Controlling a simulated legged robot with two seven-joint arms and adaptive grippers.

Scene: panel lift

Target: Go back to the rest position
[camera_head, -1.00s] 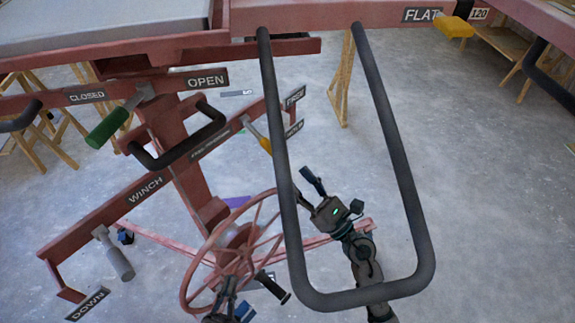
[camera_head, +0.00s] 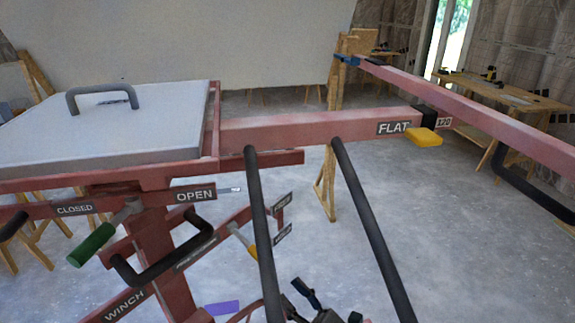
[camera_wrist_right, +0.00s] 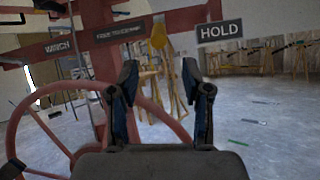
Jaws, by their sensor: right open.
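My right gripper (camera_head: 307,295) shows at the bottom of the head view, low behind the dark bars of a tall handle loop (camera_head: 372,230). In the right wrist view my right gripper (camera_wrist_right: 160,90) has its two fingers upright and apart, with nothing between them. Beyond the fingers are a yellow-handled lever (camera_wrist_right: 158,38) and the HOLD label (camera_wrist_right: 219,31). The red handwheel (camera_wrist_right: 60,135) is to the left of the fingers in that view. My left gripper does not show in the head view.
The red panel lift holds a grey panel with a handle (camera_head: 110,130) at left. A green-handled lever (camera_head: 92,245) is between the CLOSED and OPEN labels. A yellow knob (camera_head: 424,137) hangs by FLAT. A wooden workbench (camera_head: 500,95) stands back right. Floor at right is clear.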

